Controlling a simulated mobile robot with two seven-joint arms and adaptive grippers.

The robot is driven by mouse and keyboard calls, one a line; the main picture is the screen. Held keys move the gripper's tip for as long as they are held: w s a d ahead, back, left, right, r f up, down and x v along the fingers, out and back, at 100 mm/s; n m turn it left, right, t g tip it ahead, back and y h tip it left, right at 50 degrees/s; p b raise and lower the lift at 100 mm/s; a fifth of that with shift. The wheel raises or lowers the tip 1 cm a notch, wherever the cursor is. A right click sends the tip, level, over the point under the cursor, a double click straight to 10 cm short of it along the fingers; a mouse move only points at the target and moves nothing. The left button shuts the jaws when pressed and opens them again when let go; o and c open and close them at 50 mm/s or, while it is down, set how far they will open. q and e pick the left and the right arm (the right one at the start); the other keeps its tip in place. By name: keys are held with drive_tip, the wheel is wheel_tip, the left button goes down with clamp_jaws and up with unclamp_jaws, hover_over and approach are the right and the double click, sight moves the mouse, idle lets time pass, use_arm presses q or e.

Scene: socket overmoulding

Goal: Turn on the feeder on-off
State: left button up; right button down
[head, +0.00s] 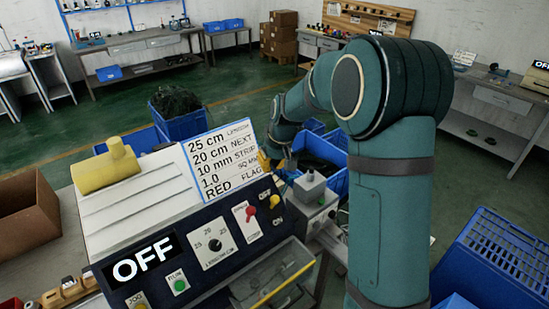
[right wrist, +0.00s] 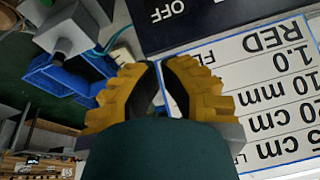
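The machine's sloped dark control panel (head: 183,270) fills the lower middle of the head view, with a lit display reading OFF (head: 143,262). An OFF label (right wrist: 168,12) shows upside down at the top of the right wrist view. My right gripper (right wrist: 160,63) has its yellow fingertips almost together with nothing between them, in front of the printed card (right wrist: 255,85). My left gripper is not in view.
A red knob (head: 250,211), a black dial (head: 214,244) and a green button (head: 180,285) are on the same panel. A yellow roll (head: 107,167) lies on the machine top. A grey box (head: 310,187) and blue crates stand close to my right arm.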

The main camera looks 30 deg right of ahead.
sight(274, 202)
drive_tip(key=x, duration=0.4)
drive_tip(key=shift+s+a+f, duration=0.1)
drive_tip(key=shift+s+f, duration=0.25)
drive_tip(key=shift+s, duration=0.25)
drive_tip(key=shift+s+a+f, duration=0.1)
drive_tip(key=shift+s+f, duration=0.3)
drive_tip(key=shift+s, duration=0.25)
drive_tip(key=shift+s+f, duration=0.15)
drive_tip(key=shift+s, duration=0.2)
drive_tip(key=shift+f, duration=0.2)
drive_tip(key=shift+s, duration=0.1)
